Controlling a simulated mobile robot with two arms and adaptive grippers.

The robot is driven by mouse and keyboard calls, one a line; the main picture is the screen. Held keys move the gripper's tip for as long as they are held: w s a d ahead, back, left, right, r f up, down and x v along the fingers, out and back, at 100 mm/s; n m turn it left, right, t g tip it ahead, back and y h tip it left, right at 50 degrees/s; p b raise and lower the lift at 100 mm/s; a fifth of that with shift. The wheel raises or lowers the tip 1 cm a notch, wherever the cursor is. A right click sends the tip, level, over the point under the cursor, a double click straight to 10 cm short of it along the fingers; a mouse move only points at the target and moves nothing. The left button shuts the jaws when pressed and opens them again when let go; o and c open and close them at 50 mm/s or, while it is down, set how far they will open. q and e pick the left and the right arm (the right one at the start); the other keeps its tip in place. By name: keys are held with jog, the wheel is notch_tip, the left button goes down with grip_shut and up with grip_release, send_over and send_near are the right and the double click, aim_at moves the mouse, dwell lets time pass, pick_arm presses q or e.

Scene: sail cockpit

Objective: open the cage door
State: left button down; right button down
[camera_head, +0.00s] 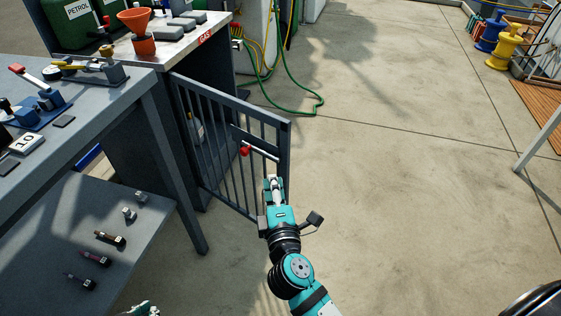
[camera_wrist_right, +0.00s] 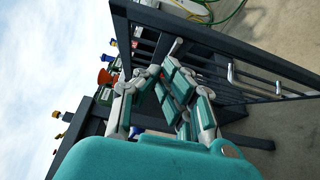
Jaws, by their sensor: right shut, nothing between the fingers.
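The cage door (camera_head: 284,155) is a dark grey barred gate by the cabinet under the gas counter. It stands swung out at an angle from the cabinet, its free edge toward the open floor. A bolt handle with a red knob (camera_head: 245,150) is on it. My right gripper (camera_head: 273,184) is shut and empty, close by the free edge below the bolt; whether it touches the door I cannot tell. In the right wrist view the gripper's fingers (camera_wrist_right: 168,82) lie in front of the door's frame (camera_wrist_right: 215,45). A teal piece, perhaps my left gripper (camera_head: 145,309), shows at the bottom edge.
A grey workbench (camera_head: 110,95) with tools and a lower shelf (camera_head: 70,215) with bolts stand at left. An orange funnel (camera_head: 135,18) stands on the counter. A green hose (camera_head: 300,108) lies on the floor behind the door.

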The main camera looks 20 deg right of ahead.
aim_at(277, 147)
pick_arm(q)
jog(key=shift+s+f, duration=0.1)
pick_arm(e)
jog(key=w+d, duration=0.1)
jog(key=w, duration=0.1)
jog(key=w+d, duration=0.1)
jog(key=w, duration=0.1)
jog(key=w+d, duration=0.2)
jog(key=shift+w, duration=0.3)
